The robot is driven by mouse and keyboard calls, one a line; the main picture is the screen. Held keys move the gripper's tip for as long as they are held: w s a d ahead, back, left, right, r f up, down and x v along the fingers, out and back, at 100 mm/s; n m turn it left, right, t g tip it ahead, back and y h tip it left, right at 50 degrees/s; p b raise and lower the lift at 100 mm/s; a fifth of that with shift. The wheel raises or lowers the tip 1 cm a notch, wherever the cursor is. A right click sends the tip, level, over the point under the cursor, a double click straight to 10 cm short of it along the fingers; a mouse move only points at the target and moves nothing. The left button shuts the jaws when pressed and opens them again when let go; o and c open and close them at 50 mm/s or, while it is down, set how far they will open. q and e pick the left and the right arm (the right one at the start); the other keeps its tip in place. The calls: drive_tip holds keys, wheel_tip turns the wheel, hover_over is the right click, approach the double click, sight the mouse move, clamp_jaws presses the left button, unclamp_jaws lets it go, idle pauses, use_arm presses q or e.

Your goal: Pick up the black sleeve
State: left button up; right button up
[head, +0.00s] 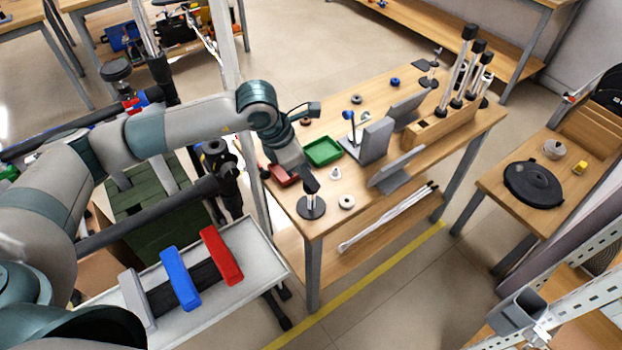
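My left arm reaches in from the left, and its gripper (306,178) points down over the near left corner of the wooden workbench (326,222). A dark piece shows at the gripper's tip, right above a small stand with a round black base (311,208). I cannot tell whether that dark piece is a finger or a black sleeve on the stand's post, nor whether the fingers are open or shut. Black sleeve-like pieces (469,32) also top several pale posts in a wooden block at the bench's far right. My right gripper is not in view.
A green tray (322,152), a red tray (284,177), grey angled plates (396,170) and small rings (346,201) lie around the gripper. A blue-topped post (349,115) stands behind. A side table (515,215) holds a black disc (534,184).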

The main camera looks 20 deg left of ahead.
use_arm(q)
clamp_jaws()
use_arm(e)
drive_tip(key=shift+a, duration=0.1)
use_arm(q)
drive_tip(key=shift+r, duration=0.15)
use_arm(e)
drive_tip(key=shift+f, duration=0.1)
